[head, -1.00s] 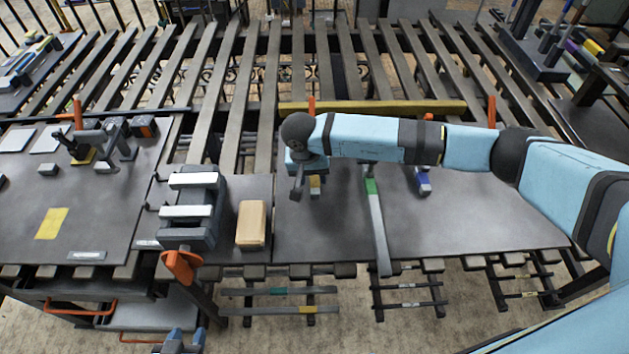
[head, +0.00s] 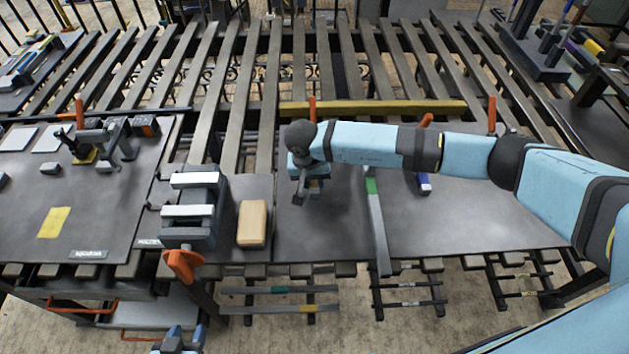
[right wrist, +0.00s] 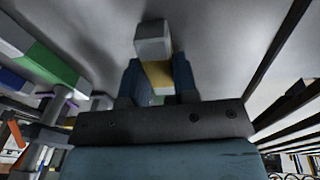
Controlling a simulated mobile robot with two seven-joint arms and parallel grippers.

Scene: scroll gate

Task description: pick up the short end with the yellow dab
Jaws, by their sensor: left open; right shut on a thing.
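The short end with the yellow dab is a small grey bar with a yellow band. In the right wrist view the short end (right wrist: 152,42) sits between the two fingers of my right gripper (right wrist: 158,80), which is shut on it at the yellow band. In the head view my right gripper (head: 311,187) is low over the dark bench top and mostly covers the piece. I cannot tell whether the piece still touches the bench. My left gripper (head: 180,341) is open at the bottom edge, apart from the bench.
A long grey bar with a green dab (head: 378,225) and a blue-dabbed piece (head: 423,183) lie to the right. A wooden block (head: 252,223) and a vise (head: 192,207) stand to the left. A yellow bar (head: 385,107) runs along the back.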

